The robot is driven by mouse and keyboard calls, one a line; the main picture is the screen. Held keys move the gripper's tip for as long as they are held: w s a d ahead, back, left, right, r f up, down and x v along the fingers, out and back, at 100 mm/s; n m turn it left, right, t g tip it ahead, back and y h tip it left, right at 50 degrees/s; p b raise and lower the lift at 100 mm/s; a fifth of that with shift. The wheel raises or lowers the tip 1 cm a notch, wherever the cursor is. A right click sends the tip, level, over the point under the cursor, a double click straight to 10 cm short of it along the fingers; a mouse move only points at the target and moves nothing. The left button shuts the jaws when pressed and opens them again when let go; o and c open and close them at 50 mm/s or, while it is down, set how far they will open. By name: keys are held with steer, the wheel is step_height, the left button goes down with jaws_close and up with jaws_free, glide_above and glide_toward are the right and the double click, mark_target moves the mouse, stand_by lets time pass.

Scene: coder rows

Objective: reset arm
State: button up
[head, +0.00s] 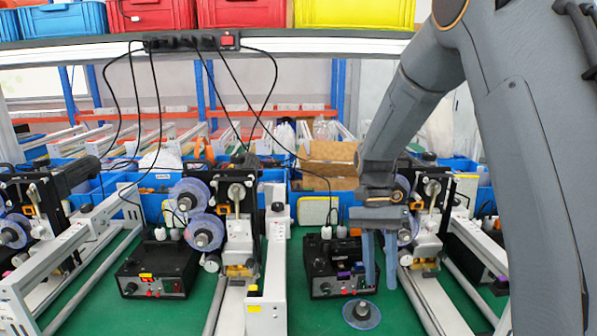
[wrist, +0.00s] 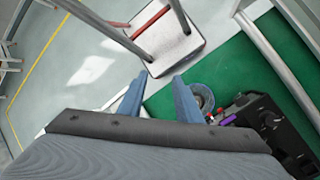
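My arm (head: 405,110) reaches down from the upper right in the head view. My gripper (head: 380,284) points downward, in front of the right-hand coder machine (head: 432,215) and above the green table top. Its two blue fingers are apart with nothing between them. In the wrist view my gripper (wrist: 160,76) also shows open and empty. A white-topped stool (wrist: 165,42) on the grey floor lies beyond the fingertips there.
A black control box (head: 335,266) and a loose disc (head: 361,313) sit on the green table (head: 190,318) near my gripper. Another coder machine (head: 238,215) and box (head: 157,268) stand to the left. Cables hang from the overhead rail (head: 330,46).

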steer(key=s+f+n+t+b, duration=0.1)
steer(key=s+f+n+t, duration=0.1)
steer(key=s+n+t, duration=0.1)
steer(key=s+d+f+n+t+b, duration=0.1)
steer(key=s+f+n+t+b, duration=0.1)
steer(key=s+n, duration=0.4)
steer(key=shift+s+d+f+t, duration=0.15)
steer(key=shift+s+f+t, duration=0.55)
steer(key=shift+s+t, duration=0.25)
steer(key=shift+w, duration=0.1)
